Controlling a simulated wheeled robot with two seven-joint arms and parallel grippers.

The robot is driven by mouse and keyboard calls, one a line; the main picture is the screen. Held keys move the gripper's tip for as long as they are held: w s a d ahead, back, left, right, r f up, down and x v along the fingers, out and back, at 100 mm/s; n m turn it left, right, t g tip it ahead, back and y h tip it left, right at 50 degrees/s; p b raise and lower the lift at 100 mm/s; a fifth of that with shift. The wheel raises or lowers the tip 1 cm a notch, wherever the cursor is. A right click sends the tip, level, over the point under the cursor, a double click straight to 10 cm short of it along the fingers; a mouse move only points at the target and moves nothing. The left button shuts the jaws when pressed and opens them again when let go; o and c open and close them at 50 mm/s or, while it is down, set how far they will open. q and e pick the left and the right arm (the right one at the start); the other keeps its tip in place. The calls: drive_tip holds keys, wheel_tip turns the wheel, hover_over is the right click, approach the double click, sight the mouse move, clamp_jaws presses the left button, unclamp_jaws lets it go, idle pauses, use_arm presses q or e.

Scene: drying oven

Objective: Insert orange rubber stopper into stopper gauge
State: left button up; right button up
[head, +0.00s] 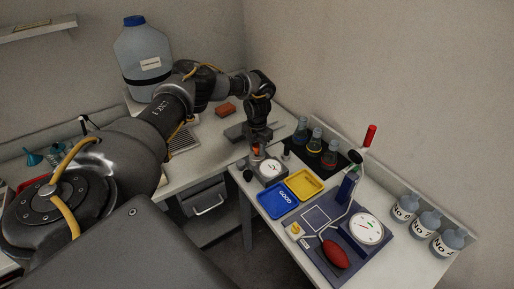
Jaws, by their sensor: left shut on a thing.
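The gripper is close above the gauge's left part. I cannot tell whether the stopper touches the gauge. My right gripper is not in view.
A blue tray marked GOOD (277,203) and a yellow tray (304,184) lie right of the gauge. Flasks (314,141) stand behind. A blue-grey board with a pressure dial (367,229) and red bulb (335,254) lies in front. Labelled bottles (427,224) line the right wall.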

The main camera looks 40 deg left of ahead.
use_arm(q)
drive_tip(key=shift+f+b, duration=0.5)
drive_tip(key=shift+f, duration=0.15)
idle(0.3)
drive_tip(key=o, duration=1.5)
drive_tip(key=shift+r+p, duration=3.2)
drive_tip(key=shift+r, duration=0.85)
drive_tip(key=shift+f, duration=0.1)
